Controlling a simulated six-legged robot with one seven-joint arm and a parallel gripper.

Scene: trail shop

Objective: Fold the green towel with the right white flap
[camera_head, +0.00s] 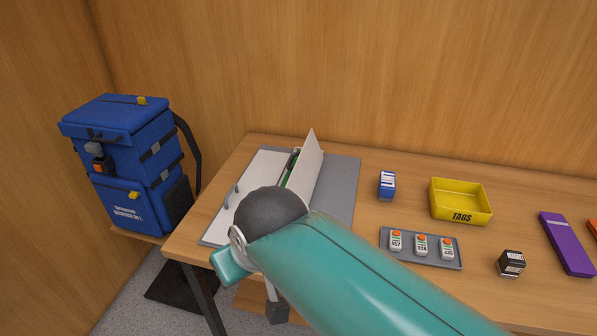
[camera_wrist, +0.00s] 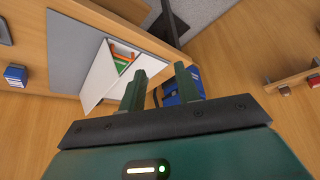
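A white folding board with handles lies on a grey mat (camera_head: 343,185) at the left of the table. Its left white flap (camera_head: 262,172) lies about flat. Its right white flap (camera_head: 305,168) is tilted steeply up. The green towel (camera_head: 290,180) shows only as a thin strip beside the raised flap; my arm covers the front. In the wrist view the right flap (camera_wrist: 98,82) stands beyond my fingers, with green towel (camera_wrist: 121,62) in the gap. My gripper (camera_wrist: 160,88) is open and empty, its fingers apart. In the head view my gripper is not clearly visible.
A blue box (camera_head: 387,185), a yellow TAGS tray (camera_head: 460,217), a grey tray (camera_head: 452,262) with tagged items, a black box (camera_head: 511,263) and a purple case (camera_head: 567,243) stand on the right. A blue backpack (camera_head: 125,160) stands left of the table.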

